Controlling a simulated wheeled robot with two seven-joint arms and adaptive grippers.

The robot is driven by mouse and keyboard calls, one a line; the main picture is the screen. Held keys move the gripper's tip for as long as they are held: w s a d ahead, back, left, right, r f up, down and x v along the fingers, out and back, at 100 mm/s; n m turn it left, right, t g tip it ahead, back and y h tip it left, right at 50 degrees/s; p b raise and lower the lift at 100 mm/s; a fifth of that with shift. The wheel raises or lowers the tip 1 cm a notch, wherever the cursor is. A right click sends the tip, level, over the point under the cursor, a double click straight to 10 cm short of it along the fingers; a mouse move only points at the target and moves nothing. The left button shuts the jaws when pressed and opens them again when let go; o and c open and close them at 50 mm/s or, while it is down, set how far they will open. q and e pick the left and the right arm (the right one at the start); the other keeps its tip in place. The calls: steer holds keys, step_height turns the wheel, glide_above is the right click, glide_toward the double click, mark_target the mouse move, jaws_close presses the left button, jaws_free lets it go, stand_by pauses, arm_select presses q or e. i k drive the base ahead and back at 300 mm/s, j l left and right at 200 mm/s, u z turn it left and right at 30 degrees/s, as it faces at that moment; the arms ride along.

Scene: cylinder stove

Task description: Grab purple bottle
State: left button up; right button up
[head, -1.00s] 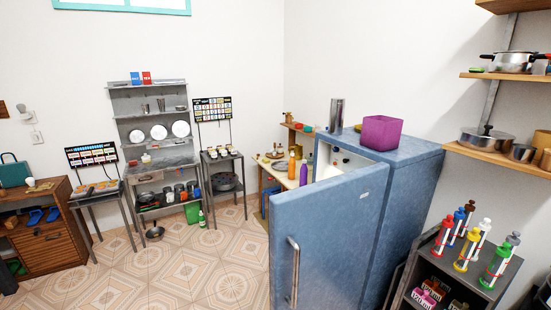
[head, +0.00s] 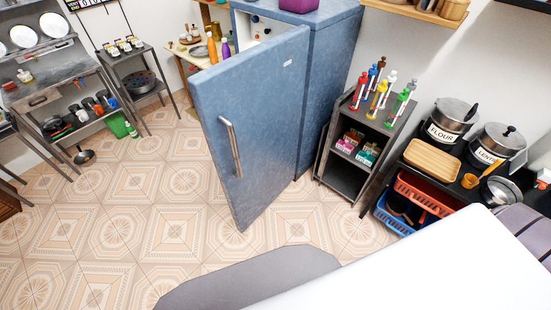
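A purple bottle (head: 225,48) stands upright on a wooden table (head: 176,54) behind the open fridge door, which hides its lower part. An orange bottle (head: 212,48) stands just to its left. The blue fridge door (head: 250,110) swings out toward me, with a metal handle (head: 231,146) on its face. Neither of my grippers shows in the head view.
A dark shelf (head: 345,179) with several coloured bottles stands right of the fridge (head: 330,85). A rack with pots (head: 452,120) and baskets is farther right. Shelving and a small stand (head: 140,88) are at the left.

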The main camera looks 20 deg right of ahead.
mark_target(226, 50)
steer(key=i+j+z, duration=0.1)
steer(key=j, duration=0.3)
steer(key=i+j+z, duration=0.1)
steer(key=j, duration=0.35)
steer(key=i+j+z, duration=0.1)
steer(key=j, duration=0.3)
steer(key=i+j+z, duration=0.1)
steer(key=i+j, duration=0.25)
steer(key=j, duration=0.3)
steer(key=i+j+z, duration=0.15)
steer(key=i+j, duration=0.15)
steer(key=j, duration=0.2)
steer(key=i+j+z, duration=0.15)
steer(key=i+j, duration=0.2)
steer(key=j, duration=0.3)
steer(key=i+j+z, duration=0.3)
steer(key=i+j, duration=0.2)
steer(key=j, duration=0.25)
